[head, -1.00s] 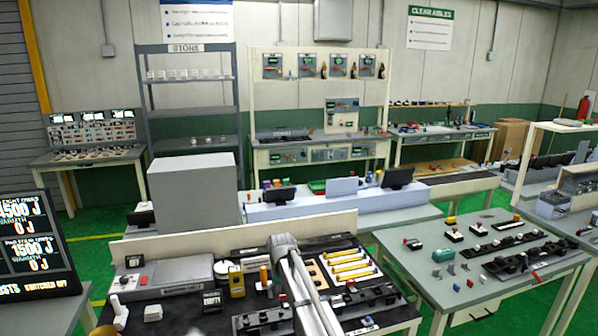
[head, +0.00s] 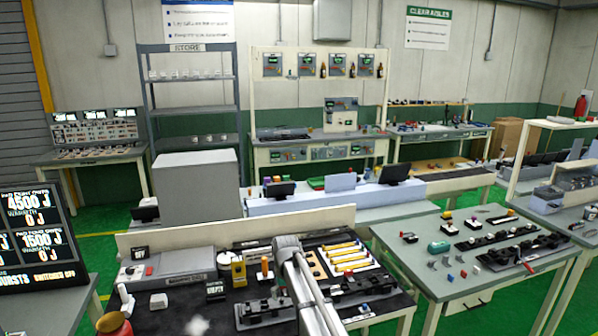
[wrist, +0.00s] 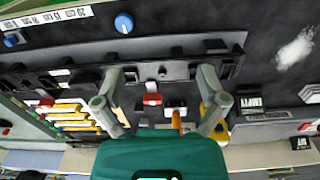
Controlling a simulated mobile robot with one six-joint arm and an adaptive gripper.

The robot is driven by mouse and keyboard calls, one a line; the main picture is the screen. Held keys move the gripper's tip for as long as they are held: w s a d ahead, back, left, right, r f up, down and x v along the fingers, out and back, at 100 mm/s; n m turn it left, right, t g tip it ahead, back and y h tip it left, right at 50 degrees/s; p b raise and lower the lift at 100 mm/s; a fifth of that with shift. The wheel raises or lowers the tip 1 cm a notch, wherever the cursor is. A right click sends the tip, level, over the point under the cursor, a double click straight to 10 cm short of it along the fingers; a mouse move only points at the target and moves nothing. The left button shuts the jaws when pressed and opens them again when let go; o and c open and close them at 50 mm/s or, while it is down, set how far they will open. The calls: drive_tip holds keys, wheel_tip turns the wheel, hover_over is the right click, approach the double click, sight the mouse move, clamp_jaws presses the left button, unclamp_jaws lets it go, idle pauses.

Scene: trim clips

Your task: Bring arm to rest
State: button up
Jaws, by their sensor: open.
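In the wrist view my gripper (wrist: 160,74) has its two grey-green fingers spread wide apart, with nothing between the tips. It is above the dark bench mat, facing a long grey rail with black clip parts (wrist: 160,70). In the head view my pale arm link (head: 312,290) reaches over the front bench (head: 402,318); my gripper cannot be made out there. Yellow bars in a tray (head: 347,256) lie right of the arm, and they also show at left in the wrist view (wrist: 72,116). A black clip fixture (head: 265,312) stands left of the arm.
A low back panel (head: 235,229) edges the bench. A yellow device (head: 238,271) and an EMPTY sign (head: 215,290) stand left of the arm. A white patch (head: 197,326) lies on the mat. A side table (head: 415,262) with clip rails is at right.

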drive_tip(key=s+d+f+m+b, duration=0.1)
drive_tip(key=s+d+f+b, duration=0.3)
drive_tip(key=s+d, duration=0.6)
drive_tip(key=s+d+f+m+b, duration=0.1)
drive_tip(key=s+d+f+b, duration=0.4)
drive_tip(key=s+d, duration=0.6)
drive_tip(key=s, duration=0.3)
drive_tip(key=shift+s+d+f+m, duration=0.15)
drive_tip(key=shift+s+f+m, duration=0.15)
drive_tip(key=shift+s+m, duration=0.1)
